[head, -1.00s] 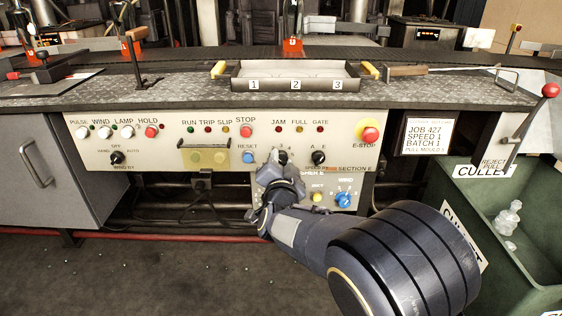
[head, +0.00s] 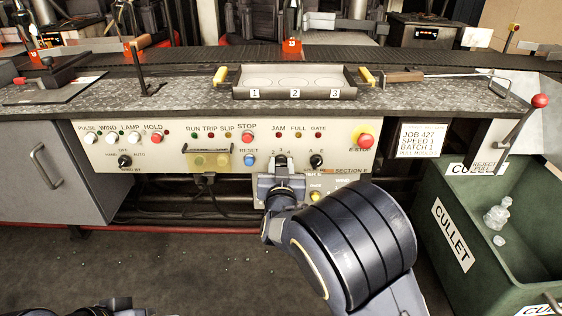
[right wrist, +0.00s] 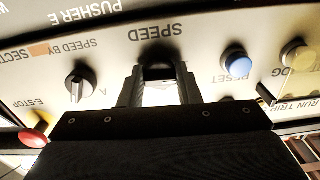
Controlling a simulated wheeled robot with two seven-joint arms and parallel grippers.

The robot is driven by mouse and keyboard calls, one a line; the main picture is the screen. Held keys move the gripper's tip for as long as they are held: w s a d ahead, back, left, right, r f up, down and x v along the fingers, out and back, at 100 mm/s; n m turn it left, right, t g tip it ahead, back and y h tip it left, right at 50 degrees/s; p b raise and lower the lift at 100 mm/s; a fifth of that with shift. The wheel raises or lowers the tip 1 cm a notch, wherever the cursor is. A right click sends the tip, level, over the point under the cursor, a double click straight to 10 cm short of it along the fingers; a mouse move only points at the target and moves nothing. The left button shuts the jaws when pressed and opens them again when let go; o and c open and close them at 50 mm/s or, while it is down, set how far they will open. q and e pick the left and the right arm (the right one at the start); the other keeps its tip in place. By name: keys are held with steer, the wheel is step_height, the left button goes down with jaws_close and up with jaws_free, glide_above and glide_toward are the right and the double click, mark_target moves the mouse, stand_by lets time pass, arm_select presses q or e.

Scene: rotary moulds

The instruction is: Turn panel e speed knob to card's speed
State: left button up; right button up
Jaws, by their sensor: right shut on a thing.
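The panel (head: 260,128) has a row of lamps, buttons and knobs. The speed knob (right wrist: 158,73) sits under the upside-down word SPEED in the right wrist view. My right gripper (head: 281,166) is at this knob, with its fingers on either side, shut on it. In the head view the gripper and arm hide most of the knob, and its pointer direction cannot be read. The white card (head: 419,148) at the right reads JOB 427, SPEED 1, BATCH 1, with a smaller line below. My left gripper is not clearly in view.
A second black knob (head: 316,161) is right of the gripper, and the blue RESET button (head: 249,160) is left. The red E-STOP (head: 365,140) is farther right. A tray (head: 290,93) stands on the bench above. A green cullet bin (head: 456,240) is at the right.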

steer(key=shift+n, duration=0.4)
steer(key=shift+f, duration=0.1)
steer(key=o, duration=1)
steer(key=shift+s, duration=0.1)
steer(key=s+p, duration=0.1)
steer(key=s, duration=0.6)
steer(key=shift+s, duration=0.35)
steer(key=shift+d, duration=0.1)
